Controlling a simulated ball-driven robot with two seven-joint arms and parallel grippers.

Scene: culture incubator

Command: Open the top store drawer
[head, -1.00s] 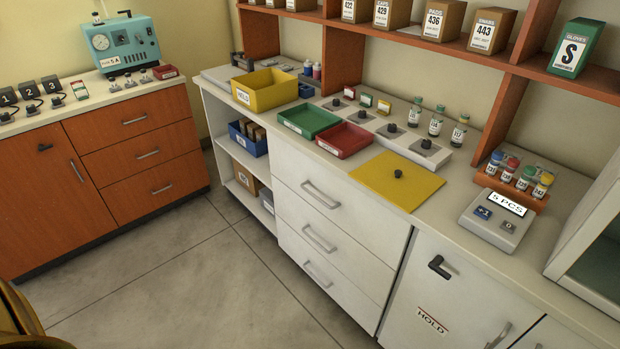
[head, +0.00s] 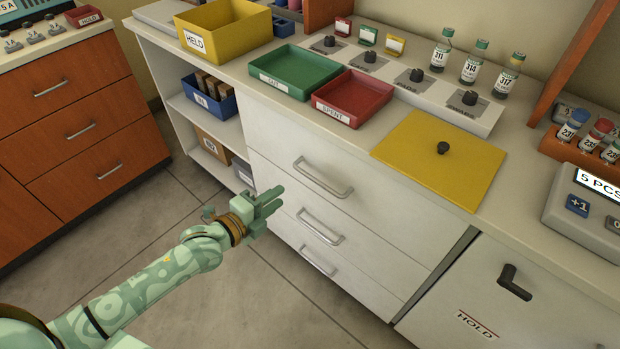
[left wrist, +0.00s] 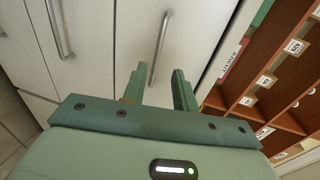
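The white store cabinet has a stack of drawers, and the top store drawer (head: 290,150) is closed, its front flush under the worktop. Its bar handle (head: 322,178) is free in the head view. My left gripper (head: 274,201) is in front of the drawers, left of and slightly below that handle in the picture. In the left wrist view its two fingers (left wrist: 159,88) are apart with nothing between them. A bar handle (left wrist: 161,45), apparently the top drawer's, lies ahead of them, not touched. My right gripper is not in view.
Lower drawer handles (head: 320,226) sit close below. The worktop above holds a green tray (head: 294,72), a red tray (head: 352,98) and a yellow plate (head: 440,158). A HOLD door (head: 490,290) with a dark handle is at right. Floor in front is clear.

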